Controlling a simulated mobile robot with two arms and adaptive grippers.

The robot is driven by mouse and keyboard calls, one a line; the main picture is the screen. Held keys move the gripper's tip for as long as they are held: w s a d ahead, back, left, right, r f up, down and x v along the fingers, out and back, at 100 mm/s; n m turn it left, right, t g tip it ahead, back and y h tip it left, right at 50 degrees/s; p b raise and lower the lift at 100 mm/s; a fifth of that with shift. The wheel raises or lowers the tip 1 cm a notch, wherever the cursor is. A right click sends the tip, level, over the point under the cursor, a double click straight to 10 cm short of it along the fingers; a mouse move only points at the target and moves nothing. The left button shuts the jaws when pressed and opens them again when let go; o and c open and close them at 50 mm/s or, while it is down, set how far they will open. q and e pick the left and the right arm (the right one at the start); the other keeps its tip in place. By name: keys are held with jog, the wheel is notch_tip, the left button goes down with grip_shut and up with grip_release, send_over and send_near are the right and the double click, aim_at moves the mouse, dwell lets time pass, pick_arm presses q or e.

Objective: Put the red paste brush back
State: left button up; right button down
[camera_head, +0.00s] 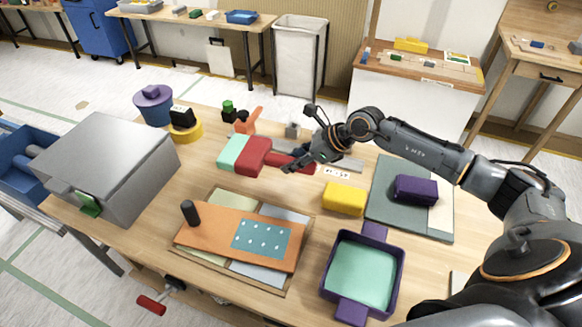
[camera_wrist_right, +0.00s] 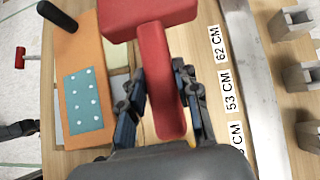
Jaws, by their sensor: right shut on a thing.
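The red paste brush (camera_head: 254,156) has a wide red head with a mint-green end (camera_head: 233,152) and a red handle pointing right. My right gripper (camera_head: 305,160) is shut on the handle. In the right wrist view the red handle (camera_wrist_right: 163,85) lies between the two dark fingers of the right gripper (camera_wrist_right: 160,112), with the red head beyond. The brush is over the middle of the table, close to its top; I cannot tell whether it touches. My left gripper is not in the head view.
Grey notched blocks (camera_wrist_right: 298,78) stand beside a strip with printed centimetre labels (camera_wrist_right: 228,92). An orange board with a dark knob (camera_head: 190,213), a yellow block (camera_head: 345,199), a purple tray with a green inside (camera_head: 326,283) and a grey box (camera_head: 105,150) surround the brush.

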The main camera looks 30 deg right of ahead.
jog(key=w+f, duration=0.1)
jog(key=f, duration=0.1)
jog(key=w+d+f, duration=0.1)
jog(key=f, duration=0.1)
jog(key=shift+w, duration=0.4)
jog(key=shift+w+d+f, duration=0.1)
jog(key=shift+w+f, duration=0.1)
jog(key=shift+f, duration=0.75)
jog(key=shift+w+d+f, duration=0.1)
jog(key=shift+w+f, duration=0.1)
jog(key=shift+f, duration=0.75)
jog(key=c, duration=1)
grip_release()
jog(key=shift+f, duration=0.15)
jog(key=shift+s+d+r, duration=0.2)
jog(key=v, duration=0.4)
jog(key=b+v, duration=0.1)
jog(key=v, duration=0.3)
jog(key=b+v, duration=0.1)
jog(key=v, duration=0.4)
jog(key=shift+a+r, duration=0.2)
jog(key=shift+a, duration=0.05)
